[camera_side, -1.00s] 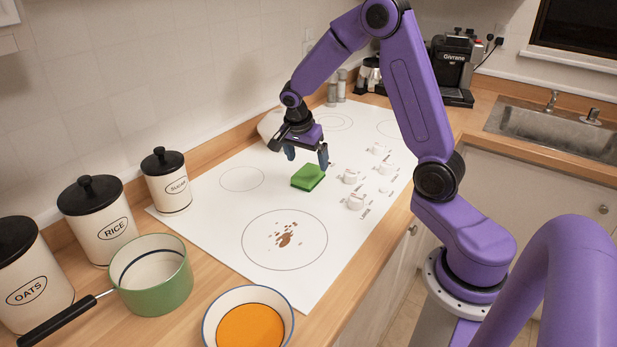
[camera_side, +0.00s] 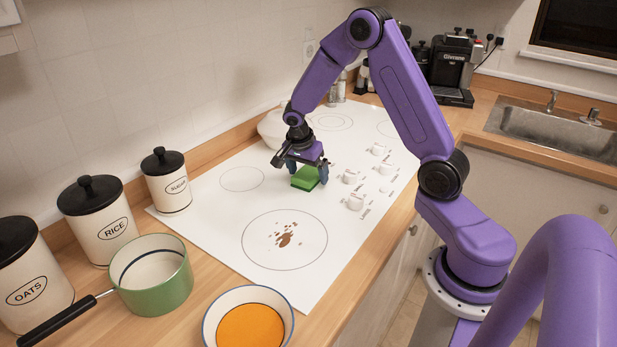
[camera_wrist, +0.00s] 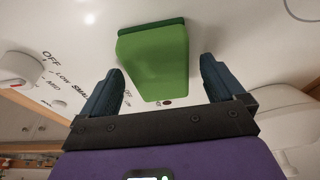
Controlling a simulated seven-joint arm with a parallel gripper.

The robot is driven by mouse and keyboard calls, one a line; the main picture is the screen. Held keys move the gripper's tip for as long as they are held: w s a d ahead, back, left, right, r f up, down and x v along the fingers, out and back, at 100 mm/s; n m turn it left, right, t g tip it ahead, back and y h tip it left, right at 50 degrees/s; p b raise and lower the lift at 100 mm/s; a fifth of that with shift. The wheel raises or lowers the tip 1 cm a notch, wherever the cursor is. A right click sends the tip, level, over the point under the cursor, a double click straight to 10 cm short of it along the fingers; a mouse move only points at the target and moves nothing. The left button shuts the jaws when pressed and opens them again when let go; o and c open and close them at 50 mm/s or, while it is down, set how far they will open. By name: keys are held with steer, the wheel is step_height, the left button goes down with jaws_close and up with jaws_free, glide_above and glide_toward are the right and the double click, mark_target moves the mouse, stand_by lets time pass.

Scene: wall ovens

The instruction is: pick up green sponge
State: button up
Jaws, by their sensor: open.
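The green sponge (camera_side: 305,179) lies on the white cooktop (camera_side: 225,215), with a darker green layer along one side. In the wrist view the sponge (camera_wrist: 153,62) is at the upper middle, its near end reaching between the fingers. My gripper (camera_side: 308,174) is low over the sponge, fingers pointing down and spread to either side of it. In the wrist view my gripper (camera_wrist: 162,85) is open, with a gap between each dark blue finger and the sponge. The far finger is partly hidden in the side view.
Control knobs (camera_side: 352,177) stand right of the sponge. A whitish rounded container (camera_side: 273,128) is close behind the gripper. A brown stain (camera_side: 285,236) marks the front burner. A green pot (camera_side: 152,276), an orange-filled bowl (camera_side: 250,322) and the sugar canister (camera_side: 166,182) stand at the left and front.

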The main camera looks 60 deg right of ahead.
mark_target(311, 171)
steer(key=shift+f, duration=0.25)
stand_by(0.3)
steer(key=c, duration=1)
steer(key=shift+r, duration=0.15)
steer(key=r, duration=0.4)
steer(key=shift+s+a, duration=0.1)
steer(key=shift+s, duration=0.1)
steer(key=s+a+r, duration=0.1)
steer(key=s+r, duration=0.2)
steer(key=s, duration=0.1)
steer(key=s+a+r, duration=0.1)
steer(key=s+r, duration=0.2)
steer(key=s, duration=0.1)
steer(key=s+a+r, duration=0.2)
steer(key=s+r, duration=0.1)
steer(key=s, duration=0.2)
steer(key=shift+a+r, duration=0.1)
